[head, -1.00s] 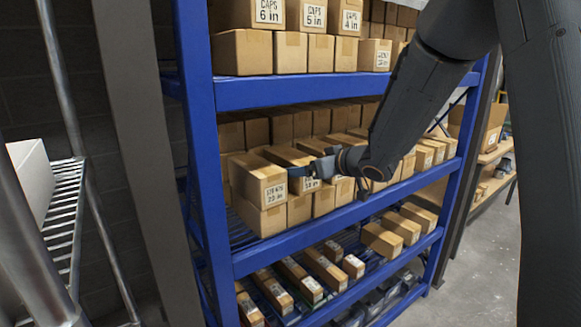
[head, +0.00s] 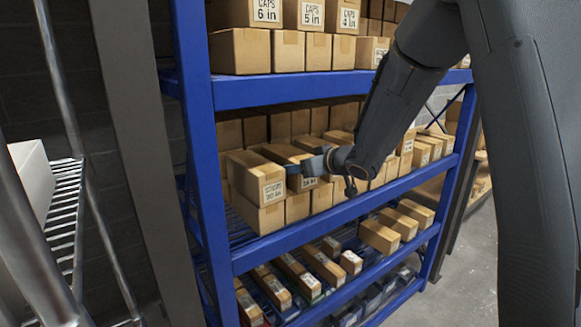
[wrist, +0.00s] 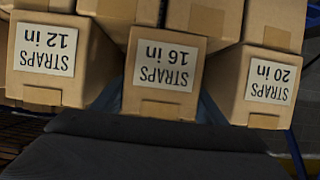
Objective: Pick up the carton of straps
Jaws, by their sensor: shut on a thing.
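The straps cartons are brown boxes with white labels on the middle shelf. In the wrist view the labels appear upside down. The "STRAPS 16 in" carton (wrist: 160,75) is in the middle, between the blue fingers of my gripper (wrist: 160,108). In the head view this carton (head: 286,153) is second from the left in the upper layer. My gripper (head: 308,170) is shut on it at its front end. The "STRAPS 20 in" carton (wrist: 262,82) and the "STRAPS 12 in" carton (wrist: 50,60) stand close on either side. Much of the held carton's front is hidden in the head view.
The blue rack's upper shelf beam (head: 300,91) runs above the cartons. A lower layer of cartons (head: 262,215) stands underneath. A blue post (head: 203,150) is close on the left. Caps cartons (head: 240,50) fill the upper shelf. The floor (head: 470,240) at right is clear.

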